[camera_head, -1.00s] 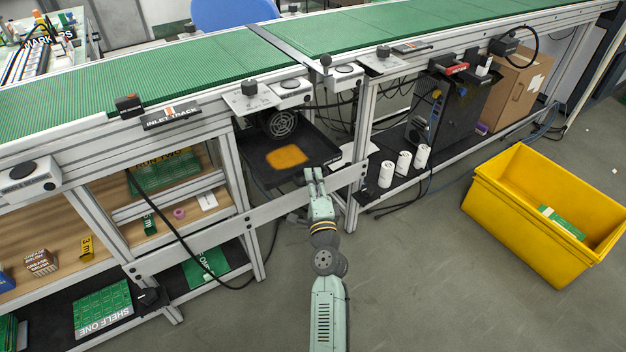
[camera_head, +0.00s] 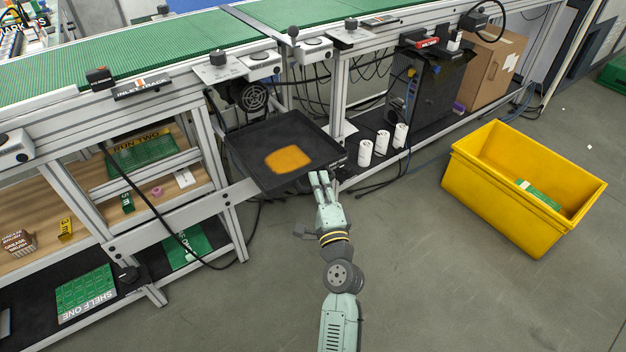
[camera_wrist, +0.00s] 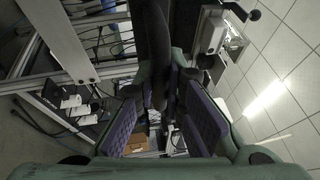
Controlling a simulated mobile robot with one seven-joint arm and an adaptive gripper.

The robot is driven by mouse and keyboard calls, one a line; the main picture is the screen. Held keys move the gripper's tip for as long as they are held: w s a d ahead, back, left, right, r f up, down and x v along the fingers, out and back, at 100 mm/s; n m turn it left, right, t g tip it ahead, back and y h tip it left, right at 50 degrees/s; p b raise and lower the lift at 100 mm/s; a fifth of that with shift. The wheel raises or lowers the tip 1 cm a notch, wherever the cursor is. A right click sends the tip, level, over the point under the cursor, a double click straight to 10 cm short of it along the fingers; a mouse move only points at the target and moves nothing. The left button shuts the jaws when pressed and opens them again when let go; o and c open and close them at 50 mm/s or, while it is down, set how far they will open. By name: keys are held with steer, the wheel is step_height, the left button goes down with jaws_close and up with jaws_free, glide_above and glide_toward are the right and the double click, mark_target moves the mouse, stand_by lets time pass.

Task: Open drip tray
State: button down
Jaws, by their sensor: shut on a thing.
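The drip tray (camera_head: 252,146) is a shallow black tray with an orange patch (camera_head: 288,158) on its floor. It juts out from under the conveyor, between the frame legs, and its whole floor shows in the head view. My gripper (camera_head: 319,178) is at the tray's near right edge, shut on that edge. In the wrist view my gripper (camera_wrist: 165,122) shows its purple finger pads on either side of a dark upright strip, which seems to be the tray's edge (camera_wrist: 158,50). The exact contact is partly hidden by the fingers.
The conveyor frame and a shelf unit (camera_head: 150,230) stand left of the tray. White rolls (camera_head: 366,152) stand on a low shelf to the right. A yellow bin (camera_head: 500,205) stands on the floor at right. The floor around my arm is clear.

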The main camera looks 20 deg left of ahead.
steer(key=shift+d, duration=0.1)
steer(key=c, duration=1.6)
jaws_free()
steer(key=shift+c, duration=0.2)
